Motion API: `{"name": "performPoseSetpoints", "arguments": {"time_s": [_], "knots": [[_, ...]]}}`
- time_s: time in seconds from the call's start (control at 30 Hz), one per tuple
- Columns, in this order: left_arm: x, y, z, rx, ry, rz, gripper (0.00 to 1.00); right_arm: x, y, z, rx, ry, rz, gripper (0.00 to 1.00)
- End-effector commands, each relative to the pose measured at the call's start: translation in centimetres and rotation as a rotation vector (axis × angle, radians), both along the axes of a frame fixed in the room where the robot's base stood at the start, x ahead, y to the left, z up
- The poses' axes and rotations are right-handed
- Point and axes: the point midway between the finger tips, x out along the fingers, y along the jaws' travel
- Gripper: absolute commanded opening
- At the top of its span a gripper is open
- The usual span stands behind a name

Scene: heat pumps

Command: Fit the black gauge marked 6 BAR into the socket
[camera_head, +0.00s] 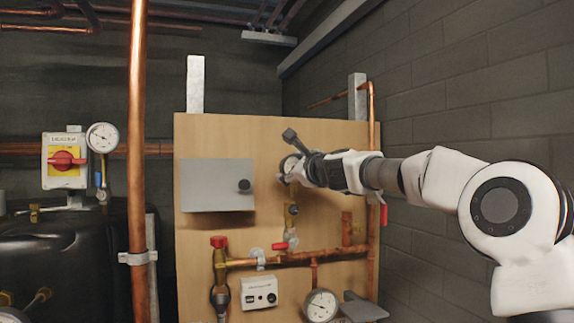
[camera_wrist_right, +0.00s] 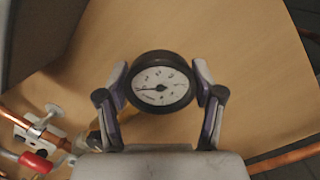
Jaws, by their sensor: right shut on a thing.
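My right gripper (camera_wrist_right: 161,96) is shut on a round gauge (camera_wrist_right: 160,72) with a black rim and a white dial, one finger on each side of it. The marking on the dial is too small to read. In the head view the right gripper (camera_head: 301,170) comes in from the right and holds the gauge (camera_head: 289,165) in front of the wooden board. A brass fitting (camera_head: 291,214) on the pipework stands just below the gauge and may be the socket. Whether the gauge's stem touches it is hidden. My left gripper is not in view.
A grey box (camera_head: 212,186) sits on the board left of the gauge. A red-handled valve (camera_head: 281,246) and copper pipe (camera_head: 310,255) run below. Another gauge (camera_head: 321,304) is at the bottom. A tall copper pipe (camera_head: 137,130) stands at the left.

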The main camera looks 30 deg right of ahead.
Motion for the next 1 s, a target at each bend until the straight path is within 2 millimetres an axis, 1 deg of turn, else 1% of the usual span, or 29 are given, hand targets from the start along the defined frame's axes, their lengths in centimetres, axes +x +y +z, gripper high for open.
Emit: {"name": "performPoseSetpoints", "arguments": {"time_s": [0.03, 0.07, 0.37, 0.73, 1.0], "knots": [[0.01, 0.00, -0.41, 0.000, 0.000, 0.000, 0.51, 0.00, 0.03, -0.38, 0.000, 0.000, 0.000, 0.01], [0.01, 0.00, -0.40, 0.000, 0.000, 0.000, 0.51, 0.01, 0.03, -0.38, -0.001, 0.000, 0.000, 0.01], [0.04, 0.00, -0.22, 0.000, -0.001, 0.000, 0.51, -0.01, 0.03, -0.18, 0.002, -0.001, -0.001, 0.01], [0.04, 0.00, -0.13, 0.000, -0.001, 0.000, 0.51, -0.51, 0.13, 0.40, 0.066, -0.013, -0.001, 0.01], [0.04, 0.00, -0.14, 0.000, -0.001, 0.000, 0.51, -0.53, 0.12, 0.40, 0.070, -0.015, -0.001, 0.01]]}}
